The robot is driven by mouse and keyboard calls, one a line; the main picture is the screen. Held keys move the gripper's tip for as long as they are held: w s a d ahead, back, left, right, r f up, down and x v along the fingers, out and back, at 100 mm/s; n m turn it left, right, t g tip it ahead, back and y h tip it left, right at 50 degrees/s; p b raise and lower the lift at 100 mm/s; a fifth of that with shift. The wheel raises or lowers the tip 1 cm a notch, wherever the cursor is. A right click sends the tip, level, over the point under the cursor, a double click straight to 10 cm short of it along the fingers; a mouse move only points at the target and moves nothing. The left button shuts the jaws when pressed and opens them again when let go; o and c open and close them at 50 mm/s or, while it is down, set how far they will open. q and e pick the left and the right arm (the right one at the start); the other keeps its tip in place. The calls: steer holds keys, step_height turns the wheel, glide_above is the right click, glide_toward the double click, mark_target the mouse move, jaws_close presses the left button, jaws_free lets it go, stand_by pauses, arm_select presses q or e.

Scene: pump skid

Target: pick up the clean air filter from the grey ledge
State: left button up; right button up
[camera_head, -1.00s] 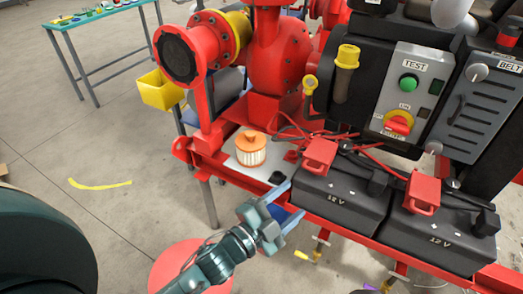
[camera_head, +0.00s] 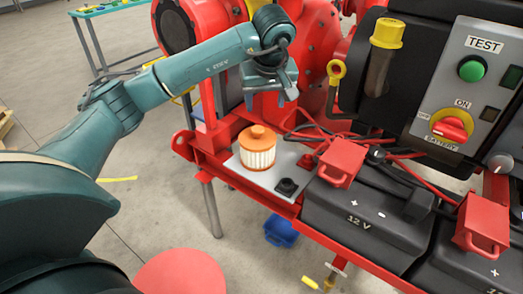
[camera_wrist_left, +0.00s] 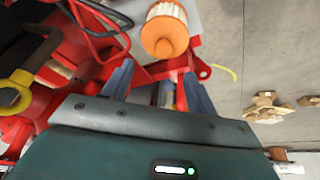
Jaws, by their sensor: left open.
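In the left wrist view the filter (camera_wrist_left: 165,32) shows just beyond the fingertips, orange end towards the camera. My left gripper (camera_head: 265,106) hangs above the filter in the head view, fingers pointing down. It also shows in the left wrist view (camera_wrist_left: 155,78), its blue fingers spread apart with nothing between them. The filter is apart from the fingers. My right gripper is not in view.
A black knob (camera_head: 287,187) sits on the ledge right of the filter. Black batteries (camera_head: 362,212) with red terminal clamps (camera_head: 342,162) stand further right. Red and black cables run behind the filter. The red pump body (camera_head: 310,65) rises behind my left gripper. Open floor lies left.

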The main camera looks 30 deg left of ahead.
arm_select(q)
glide_above(257, 129)
steer(key=s+d, duration=0.2)
step_height(257, 129, down, 6)
steer(key=shift+b+x, duration=0.4)
steer(key=shift+x, duration=2.6)
steer(key=shift+w+a, duration=0.1)
steer(key=shift+w, duration=0.05)
steer(key=shift+r, duration=0.1)
jaws_close()
